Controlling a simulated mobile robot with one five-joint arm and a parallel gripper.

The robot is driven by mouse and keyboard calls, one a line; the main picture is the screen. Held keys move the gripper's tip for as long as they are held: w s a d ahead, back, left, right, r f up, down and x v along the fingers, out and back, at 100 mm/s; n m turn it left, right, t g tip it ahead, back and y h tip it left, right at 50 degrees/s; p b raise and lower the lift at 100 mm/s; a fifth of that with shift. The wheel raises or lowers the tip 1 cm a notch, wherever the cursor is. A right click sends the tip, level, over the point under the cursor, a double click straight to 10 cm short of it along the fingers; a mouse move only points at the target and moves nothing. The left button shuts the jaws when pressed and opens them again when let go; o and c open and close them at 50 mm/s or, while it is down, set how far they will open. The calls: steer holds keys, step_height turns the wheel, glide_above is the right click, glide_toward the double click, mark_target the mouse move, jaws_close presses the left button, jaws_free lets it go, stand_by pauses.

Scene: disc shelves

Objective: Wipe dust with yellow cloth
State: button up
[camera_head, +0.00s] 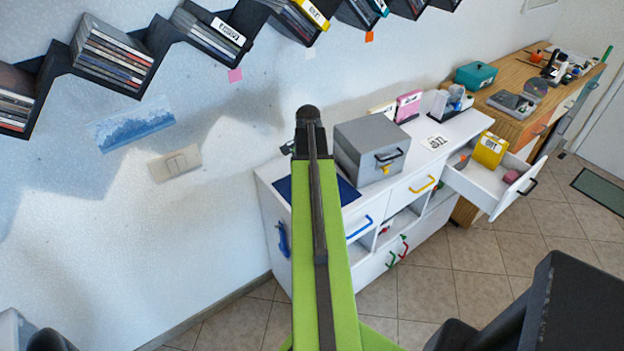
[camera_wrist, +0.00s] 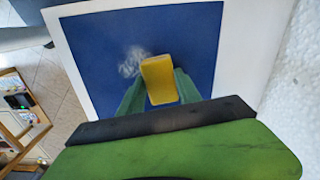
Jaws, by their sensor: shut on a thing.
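A yellow cloth (camera_wrist: 159,80), folded into a small block, is held between the two green fingers of my gripper (camera_wrist: 158,92) in the wrist view. It is over a dark blue mat (camera_wrist: 195,45) on a white surface. A pale grey dust smudge (camera_wrist: 131,63) lies on the mat just left of the cloth. Whether the cloth touches the mat is unclear. In the head view, the blue mat (camera_head: 347,192) shows at the left end of the white cabinet, and my arm hides most of it, the cloth and the fingertips.
A grey box (camera_head: 362,148) with a black handle stands right of the mat. An open drawer (camera_head: 485,180) holds a yellow box (camera_head: 490,150). The wall is close behind, with disc shelves (camera_head: 110,58) above. Tiled floor (camera_head: 450,270) lies clear in front.

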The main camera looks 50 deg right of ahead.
steer(key=shift+w+a, duration=0.4)
steer(key=shift+a, duration=0.3)
steer(key=shift+s+a, duration=0.35)
steer(key=shift+s, duration=0.8)
steer(key=shift+s+a, duration=0.35)
steer(key=shift+s, duration=0.85)
steer(key=shift+s+a, duration=0.35)
steer(key=shift+s, duration=0.8)
steer(key=shift+r, duration=0.15)
step_height(320, 180, up, 6)
steer(key=p, duration=0.6)
steer(key=shift+w, duration=0.1)
step_height(320, 180, up, 3)
steer(key=p, duration=0.3)
